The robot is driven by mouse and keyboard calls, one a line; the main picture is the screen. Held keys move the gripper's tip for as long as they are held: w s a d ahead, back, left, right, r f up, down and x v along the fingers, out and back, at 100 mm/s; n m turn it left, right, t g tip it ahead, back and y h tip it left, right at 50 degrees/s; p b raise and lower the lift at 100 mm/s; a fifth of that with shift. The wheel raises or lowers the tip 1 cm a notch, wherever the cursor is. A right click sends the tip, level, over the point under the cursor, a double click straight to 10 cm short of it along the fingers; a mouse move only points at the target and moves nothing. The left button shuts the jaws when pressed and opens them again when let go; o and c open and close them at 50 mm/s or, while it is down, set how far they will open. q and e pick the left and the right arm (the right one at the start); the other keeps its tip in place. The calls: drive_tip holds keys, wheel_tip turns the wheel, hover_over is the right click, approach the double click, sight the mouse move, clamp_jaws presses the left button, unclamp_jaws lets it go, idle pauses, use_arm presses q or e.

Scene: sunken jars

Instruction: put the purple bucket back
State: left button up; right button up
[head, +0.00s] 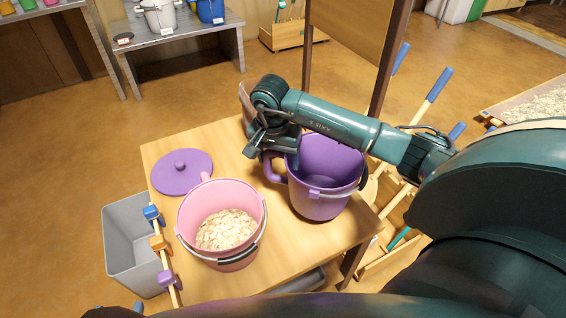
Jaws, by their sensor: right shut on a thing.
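The purple bucket (322,200) is upright at the right part of the wooden table (165,215). It looks empty, and a dark wire handle hangs at its rim. A purple side grip sticks out on its left. My right gripper (262,150) reaches over from the right and is shut on this side grip; its fingertips are partly hidden by the wrist. Whether the bucket's base touches the table, I cannot tell. My left gripper is not in view.
A pink bucket (186,213) with pale flakes stands left of the purple one. A purple lid (182,172) lies behind it. Coloured clips line the table's left edge, beside a grey bin (130,245). Blue-tipped handles (440,82) stand at right.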

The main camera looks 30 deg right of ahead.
sight(279, 176)
wheel_tip(279, 176, down, 3)
drive_tip(key=shift+f+b, duration=0.1)
drive_tip(key=shift+b, duration=0.25)
drive_tip(key=shift+f, duration=0.35)
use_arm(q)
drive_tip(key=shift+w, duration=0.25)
use_arm(e)
drive_tip(key=shift+f, duration=0.15)
drive_tip(key=o, duration=1.7)
drive_tip(key=shift+c, duration=0.2)
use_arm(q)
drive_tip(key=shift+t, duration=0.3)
